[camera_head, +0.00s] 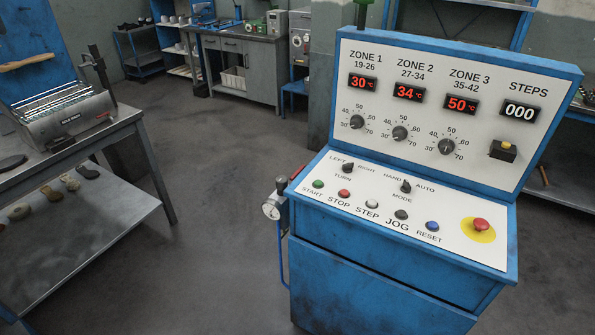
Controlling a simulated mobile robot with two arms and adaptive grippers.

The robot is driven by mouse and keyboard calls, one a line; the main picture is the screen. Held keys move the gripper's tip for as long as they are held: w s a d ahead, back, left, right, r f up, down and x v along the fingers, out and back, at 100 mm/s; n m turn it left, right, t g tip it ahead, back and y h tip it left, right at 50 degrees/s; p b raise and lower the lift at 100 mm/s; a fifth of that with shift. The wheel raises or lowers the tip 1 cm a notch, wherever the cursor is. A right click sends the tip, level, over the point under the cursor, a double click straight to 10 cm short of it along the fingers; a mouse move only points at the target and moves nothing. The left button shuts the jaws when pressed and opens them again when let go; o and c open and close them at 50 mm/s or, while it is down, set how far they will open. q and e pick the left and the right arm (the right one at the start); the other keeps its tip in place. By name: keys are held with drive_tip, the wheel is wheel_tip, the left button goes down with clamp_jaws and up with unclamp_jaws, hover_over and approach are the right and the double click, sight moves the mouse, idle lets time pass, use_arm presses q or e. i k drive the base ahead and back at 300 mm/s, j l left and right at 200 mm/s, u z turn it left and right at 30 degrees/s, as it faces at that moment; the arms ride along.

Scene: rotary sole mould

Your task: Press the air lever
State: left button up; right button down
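A blue control console (400,265) with a white sloped panel stands at the right. On its left side is a small air fitting with a red lever (298,172). The lever slants up to the right beside the panel's left edge. A round pressure gauge (271,209) hangs just below it, and a blue hose (280,255) runs down from there. The gauge reading is too small to tell. Neither of my grippers is in view.
The panel has several knobs, coloured buttons and a red emergency stop (481,224). A metal workbench (125,120) with a silver machine (65,115) stands at the left. Bare floor (215,200) lies between bench and console. Grey cabinets (240,65) stand at the back.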

sight(295, 174)
drive_tip(key=i+j+u, duration=0.15)
drive_tip(key=i+j, duration=1)
